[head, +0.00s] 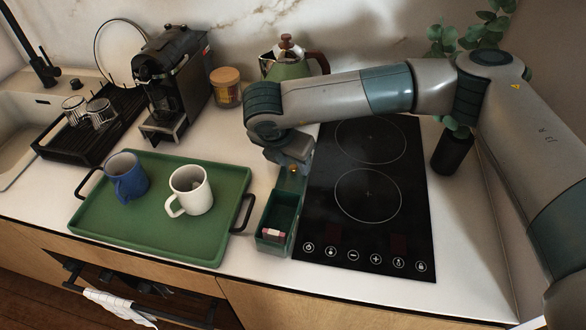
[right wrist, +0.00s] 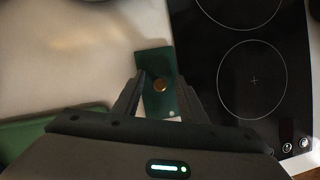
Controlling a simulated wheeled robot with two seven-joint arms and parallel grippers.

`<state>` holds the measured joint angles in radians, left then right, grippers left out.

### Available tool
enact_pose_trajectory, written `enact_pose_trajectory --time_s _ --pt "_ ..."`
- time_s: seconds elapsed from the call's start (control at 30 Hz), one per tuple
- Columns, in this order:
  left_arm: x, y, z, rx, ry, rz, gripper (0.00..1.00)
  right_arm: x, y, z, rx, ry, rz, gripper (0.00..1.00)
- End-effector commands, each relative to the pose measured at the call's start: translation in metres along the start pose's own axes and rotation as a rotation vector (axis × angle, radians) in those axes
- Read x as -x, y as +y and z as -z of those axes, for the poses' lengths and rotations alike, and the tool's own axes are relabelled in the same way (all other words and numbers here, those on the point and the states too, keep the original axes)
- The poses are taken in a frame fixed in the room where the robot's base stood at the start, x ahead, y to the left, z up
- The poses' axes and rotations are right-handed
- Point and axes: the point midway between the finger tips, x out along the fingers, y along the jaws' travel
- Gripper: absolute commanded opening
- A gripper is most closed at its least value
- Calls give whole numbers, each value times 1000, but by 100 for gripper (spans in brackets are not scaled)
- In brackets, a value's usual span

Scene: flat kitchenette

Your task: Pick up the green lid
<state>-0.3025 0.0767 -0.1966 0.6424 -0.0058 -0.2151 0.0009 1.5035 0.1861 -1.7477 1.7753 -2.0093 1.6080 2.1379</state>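The green lid (right wrist: 153,62) has a round gold knob (right wrist: 160,86) and shows between the two fingers in the right wrist view. In the head view the knob (head: 293,170) shows just below my right gripper (head: 291,167), and the arm hides most of the lid. My right gripper's fingers (right wrist: 162,100) are apart on either side of the lid in the right wrist view, with nothing seen clamped. A green open box (head: 262,248) with a small pink and white item (head: 272,234) inside stands beside the hob. I cannot tell whether the lid touches the box. My left gripper is not in view.
A green tray (head: 150,245) with a blue mug (head: 126,178) and a white mug (head: 190,192) stands close on the left. The black hob (head: 345,235) is close on the right.

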Motion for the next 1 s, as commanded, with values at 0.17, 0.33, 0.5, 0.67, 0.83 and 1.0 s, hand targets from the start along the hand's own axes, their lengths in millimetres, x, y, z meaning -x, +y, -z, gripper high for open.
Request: enact_pose_trajectory --time_s 0.17,0.33,0.5,0.67,0.83,1.0 --pt "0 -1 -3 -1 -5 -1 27 -1 0 0 0 0 -1 38" --pt "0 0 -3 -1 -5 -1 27 -1 0 0 0 0 0 38" --pt "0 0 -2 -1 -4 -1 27 -1 1 0 0 0 0 38" --pt "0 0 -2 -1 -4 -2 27 -1 1 1 0 0 1 0" --pt "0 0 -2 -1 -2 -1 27 -1 1 0 0 0 0 0" --pt "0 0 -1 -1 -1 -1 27 -1 0 0 0 0 0 0"
